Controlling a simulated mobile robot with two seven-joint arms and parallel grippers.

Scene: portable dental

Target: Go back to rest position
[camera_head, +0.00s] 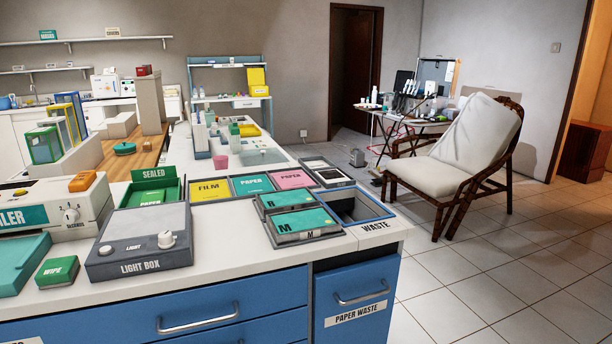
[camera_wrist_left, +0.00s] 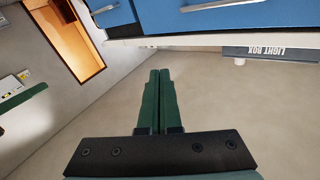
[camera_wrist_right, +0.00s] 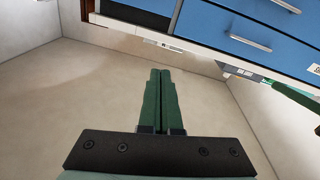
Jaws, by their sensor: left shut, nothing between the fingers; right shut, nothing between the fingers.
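My left gripper (camera_wrist_left: 160,76) shows in the left wrist view with its two green fingers pressed together and nothing between them. My right gripper (camera_wrist_right: 160,76) shows in the right wrist view, also shut and empty. Neither gripper nor arm shows in the head view. Both wrist views look turned over, with the blue drawer cabinet along their upper edge. The fingers touch nothing in either view.
Blue drawers (camera_head: 215,310) are below. A reclining chair (camera_head: 465,155) stands right on open tiled floor.

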